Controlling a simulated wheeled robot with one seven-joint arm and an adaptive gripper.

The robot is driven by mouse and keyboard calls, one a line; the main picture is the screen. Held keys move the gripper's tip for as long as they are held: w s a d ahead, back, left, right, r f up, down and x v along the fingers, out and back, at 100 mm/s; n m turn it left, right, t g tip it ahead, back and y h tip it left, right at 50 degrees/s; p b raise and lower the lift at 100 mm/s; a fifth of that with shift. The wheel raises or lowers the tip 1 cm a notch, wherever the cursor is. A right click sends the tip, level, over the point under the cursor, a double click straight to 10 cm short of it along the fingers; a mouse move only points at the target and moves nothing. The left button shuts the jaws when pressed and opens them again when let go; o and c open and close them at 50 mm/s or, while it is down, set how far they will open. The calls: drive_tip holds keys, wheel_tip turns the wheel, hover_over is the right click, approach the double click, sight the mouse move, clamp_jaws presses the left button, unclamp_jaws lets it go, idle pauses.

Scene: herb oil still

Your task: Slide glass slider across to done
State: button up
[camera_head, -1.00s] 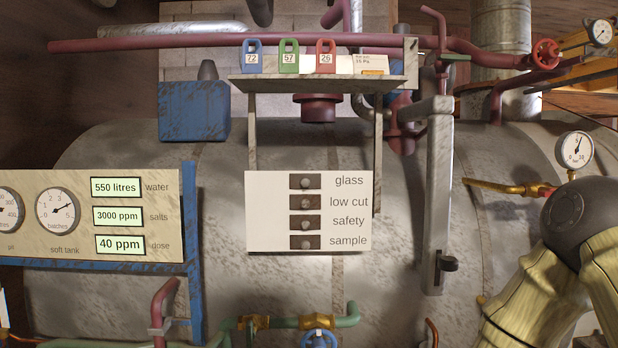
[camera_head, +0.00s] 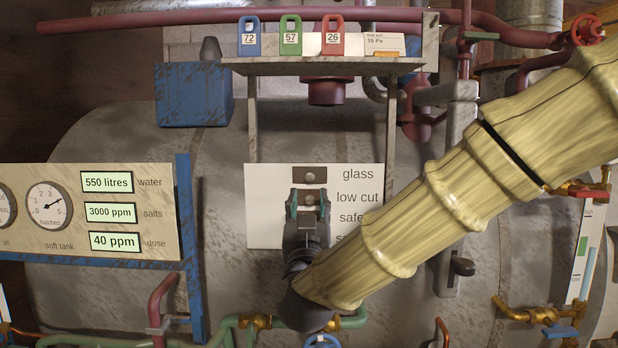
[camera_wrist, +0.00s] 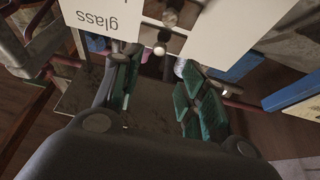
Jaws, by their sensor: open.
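The white slider panel (camera_head: 267,205) hangs on the tank. Its glass slider (camera_head: 309,175), a round knob on a short dark slot, is the top row, left of the word "glass". In the wrist view the panel is upside down and the glass knob (camera_wrist: 160,46) lies in line with the gap between my fingers. My gripper (camera_head: 308,204) is open and empty. In the head view its fingertips are just below the glass slider, either side of the low cut knob (camera_head: 309,198). I cannot tell their distance from the panel. My gripper (camera_wrist: 157,65) hides the safety and sample sliders.
A shelf (camera_head: 330,67) with blue, green and red numbered tags is above the panel. A blue-framed gauge board (camera_head: 90,212) is at left. A grey upright lever (camera_head: 455,190) stands to the right behind my arm. Green piping (camera_head: 352,320) with brass fittings runs below.

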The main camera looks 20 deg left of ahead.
sight(310, 178)
drive_tip(key=p+x, duration=0.3)
drive_tip(key=x, duration=0.6)
drive_tip(key=shift+w, duration=0.35)
clamp_jaws()
